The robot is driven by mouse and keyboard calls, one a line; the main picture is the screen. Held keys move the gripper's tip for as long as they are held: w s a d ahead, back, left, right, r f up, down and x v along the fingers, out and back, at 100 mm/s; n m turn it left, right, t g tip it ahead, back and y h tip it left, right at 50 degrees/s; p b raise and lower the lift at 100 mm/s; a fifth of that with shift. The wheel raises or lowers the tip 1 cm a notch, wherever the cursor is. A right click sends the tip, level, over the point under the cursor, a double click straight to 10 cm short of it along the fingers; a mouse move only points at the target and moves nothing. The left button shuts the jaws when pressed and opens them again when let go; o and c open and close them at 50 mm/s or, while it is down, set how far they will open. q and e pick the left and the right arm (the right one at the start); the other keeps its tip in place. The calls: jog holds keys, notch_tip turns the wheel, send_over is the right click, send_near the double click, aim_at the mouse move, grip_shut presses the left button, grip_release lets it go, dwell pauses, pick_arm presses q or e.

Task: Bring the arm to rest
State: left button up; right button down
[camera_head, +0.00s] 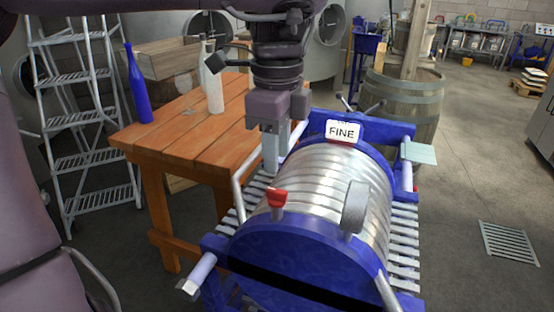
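My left gripper (273,155) hangs pointing down near the middle of the head view, in front of the far left side of a blue-ended drum with a ribbed metal cylinder (325,190). Its grey fingers overlap in this view, so the gap between them is unclear, and I see no object held in them. I cannot tell whether they touch the drum's frame. A white sign reading "FINE" (342,131) is on top of the drum. A red-topped lever (276,199) and a grey paddle-shaped handle (355,207) are at its near end. My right gripper is not in view.
A barrel (405,105) stands behind the drum. A stepladder (82,120) is left. Floor at right is open, with a grate (510,242).

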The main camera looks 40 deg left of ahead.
pick_arm(q)
jog(key=shift+r, duration=0.5)
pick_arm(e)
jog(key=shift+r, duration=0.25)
